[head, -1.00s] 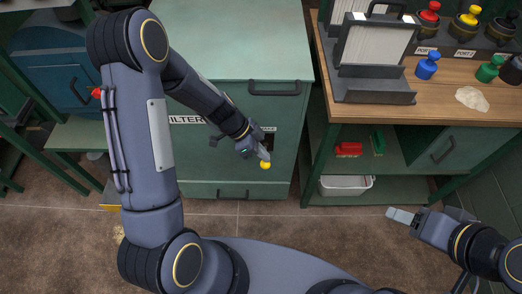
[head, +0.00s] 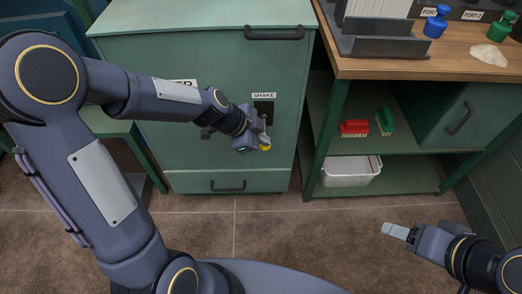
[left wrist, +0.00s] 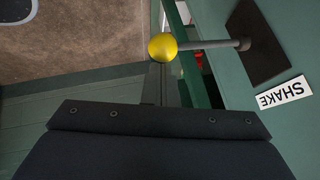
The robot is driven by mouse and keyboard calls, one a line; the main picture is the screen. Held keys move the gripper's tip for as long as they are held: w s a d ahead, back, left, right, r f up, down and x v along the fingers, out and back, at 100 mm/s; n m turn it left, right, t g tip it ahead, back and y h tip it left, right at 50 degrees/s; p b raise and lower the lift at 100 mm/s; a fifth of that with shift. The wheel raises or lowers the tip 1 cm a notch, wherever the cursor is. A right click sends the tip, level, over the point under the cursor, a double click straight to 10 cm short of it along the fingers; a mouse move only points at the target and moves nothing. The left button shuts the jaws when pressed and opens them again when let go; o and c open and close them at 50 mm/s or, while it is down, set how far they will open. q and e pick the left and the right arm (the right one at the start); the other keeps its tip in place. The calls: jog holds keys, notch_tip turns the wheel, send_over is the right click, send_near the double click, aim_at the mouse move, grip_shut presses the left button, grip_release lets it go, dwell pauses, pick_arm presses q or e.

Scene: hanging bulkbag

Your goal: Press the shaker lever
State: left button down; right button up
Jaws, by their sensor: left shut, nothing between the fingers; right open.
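The shaker lever is a grey rod with a yellow ball knob (head: 266,147), sticking out of a dark slot plate (head: 263,108) under a SHAKE label (head: 264,95) on the green cabinet. In the left wrist view the yellow knob (left wrist: 162,47) and its rod show clearly, with the dark plate at right. My left gripper (head: 263,138) is shut and empty, its fingertips right at the knob. In the left wrist view the fingers (left wrist: 160,85) end just by the knob; I cannot tell whether they touch it. My right gripper (head: 395,231) is open and empty, low at right, away from the cabinet.
The cabinet has a drawer handle (head: 228,186) below. The floor in front is clear.

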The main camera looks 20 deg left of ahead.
aim_at(264, 149)
pick_arm(q)
jog(key=f+b, duration=0.1)
jog(key=b, duration=0.1)
jog(key=f+t+b, duration=0.1)
jog(key=b, duration=0.2)
jog(key=f+t+b, duration=0.1)
jog(key=b, duration=0.1)
jog(key=shift+s+d+f+m+y, duration=0.1)
jog(key=shift+s+f+m+y, duration=0.2)
jog(key=shift+f+m+y, duration=0.1)
jog(key=shift+s+f+b, duration=0.1)
jog(key=shift+f+b, duration=0.2)
jog(key=shift+b, duration=0.8)
pick_arm(e)
notch_tip(264, 149, down, 11)
jog(key=shift+f, duration=0.2)
pick_arm(q)
jog(key=shift+f, duration=0.1)
jog(key=shift+s, duration=0.1)
pick_arm(e)
jog(key=shift+r, duration=0.1)
